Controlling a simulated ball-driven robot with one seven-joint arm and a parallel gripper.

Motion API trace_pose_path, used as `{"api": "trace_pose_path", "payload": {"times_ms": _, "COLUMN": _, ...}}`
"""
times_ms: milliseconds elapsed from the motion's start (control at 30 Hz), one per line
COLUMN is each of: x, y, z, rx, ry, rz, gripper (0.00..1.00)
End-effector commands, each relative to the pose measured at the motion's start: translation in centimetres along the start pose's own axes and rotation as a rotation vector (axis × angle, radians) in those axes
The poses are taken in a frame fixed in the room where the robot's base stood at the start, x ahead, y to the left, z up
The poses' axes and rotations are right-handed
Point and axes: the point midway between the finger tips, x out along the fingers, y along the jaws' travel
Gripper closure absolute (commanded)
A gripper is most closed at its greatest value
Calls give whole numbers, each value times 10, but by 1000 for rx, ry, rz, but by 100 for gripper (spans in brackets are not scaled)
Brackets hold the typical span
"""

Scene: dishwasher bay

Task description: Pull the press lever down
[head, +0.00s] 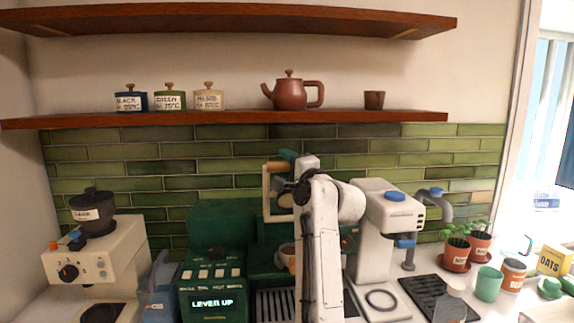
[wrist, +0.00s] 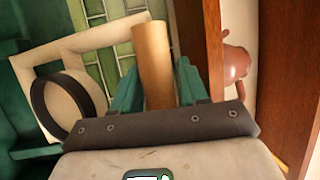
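The press lever is a cream frame (head: 267,190) with a wooden grip bar (head: 276,167), standing raised on the dark green coffee machine (head: 212,284). The machine's display reads "LEVER UP". In the wrist view the wooden grip bar (wrist: 153,62) lies between the teal fingers of my gripper (wrist: 160,88), which seem to touch it on both sides. The cream frame also shows at left in the wrist view (wrist: 95,43). In the head view my gripper is at the top of the lever, and my white arm hides part of the machine.
A wooden shelf (head: 200,119) with a teapot (head: 290,93) and tins runs above the lever. A grinder (head: 95,262) stands left. A white machine (head: 378,228) stands close to the right of my arm, with plants and cups (head: 488,284) farther right.

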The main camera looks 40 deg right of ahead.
Motion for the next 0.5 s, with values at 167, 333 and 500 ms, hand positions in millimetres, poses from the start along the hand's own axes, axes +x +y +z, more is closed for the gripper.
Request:
{"api": "trace_pose_path", "payload": {"times_ms": 167, "x": 0, "y": 0, "z": 0, "rx": 0, "ry": 0, "rz": 0, "gripper": 74}}
{"api": "trace_pose_path", "payload": {"times_ms": 333, "x": 0, "y": 0, "z": 0, "rx": 0, "ry": 0, "rz": 1, "gripper": 90}}
{"api": "trace_pose_path", "payload": {"times_ms": 500, "x": 0, "y": 1, "z": 0, "rx": 0, "ry": 0, "rz": 1, "gripper": 100}}
